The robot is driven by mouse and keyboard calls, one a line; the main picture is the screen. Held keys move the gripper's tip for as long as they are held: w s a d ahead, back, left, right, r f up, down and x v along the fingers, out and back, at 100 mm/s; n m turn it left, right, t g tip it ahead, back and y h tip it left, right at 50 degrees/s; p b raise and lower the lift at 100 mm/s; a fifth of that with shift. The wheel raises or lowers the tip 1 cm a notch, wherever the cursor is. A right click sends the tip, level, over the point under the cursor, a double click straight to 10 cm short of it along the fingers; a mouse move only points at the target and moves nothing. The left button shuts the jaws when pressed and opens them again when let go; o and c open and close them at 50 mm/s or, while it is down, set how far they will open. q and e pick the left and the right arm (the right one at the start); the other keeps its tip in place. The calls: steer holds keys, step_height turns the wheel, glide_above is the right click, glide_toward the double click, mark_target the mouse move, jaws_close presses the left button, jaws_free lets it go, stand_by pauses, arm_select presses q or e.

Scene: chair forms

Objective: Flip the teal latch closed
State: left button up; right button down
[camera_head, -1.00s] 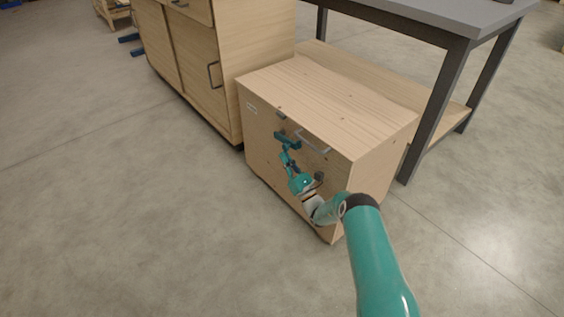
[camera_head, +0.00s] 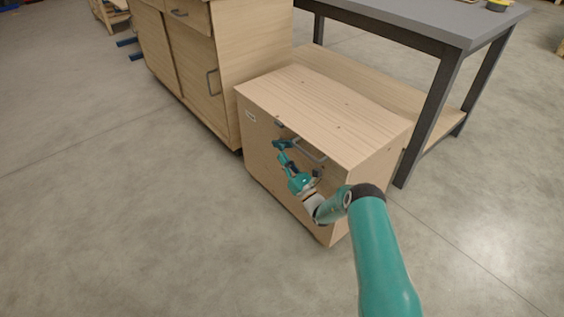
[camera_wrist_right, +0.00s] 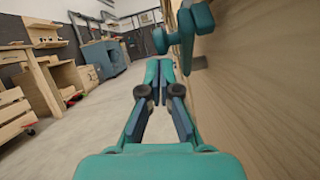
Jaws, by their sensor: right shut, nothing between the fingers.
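The teal latch (camera_head: 281,143) is on the front of the low wooden cabinet, near the top edge and left of the grey bar handle. In the right wrist view the latch (camera_wrist_right: 188,28) is a rounded teal piece standing out from the wood, above and right of my fingertips. My right gripper (camera_head: 284,157) is just below the latch at the cabinet front. In the wrist view its fingers (camera_wrist_right: 160,66) are together, with nothing between them. I cannot tell whether they touch the latch. My left gripper is not in view.
The low cabinet (camera_head: 325,85) has a grey handle (camera_head: 310,152) beside my right gripper. A taller cabinet (camera_head: 250,60) stands behind left, and a grey-topped workbench (camera_head: 430,22) behind right. The floor (camera_head: 100,220) to the left is clear.

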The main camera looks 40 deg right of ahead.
steer(key=v, duration=1.1)
steer(key=shift+s+a+f+p, duration=0.2)
steer(key=shift+a+f+p, duration=0.15)
steer(key=shift+p, duration=0.05)
steer(key=shift+a, duration=0.1)
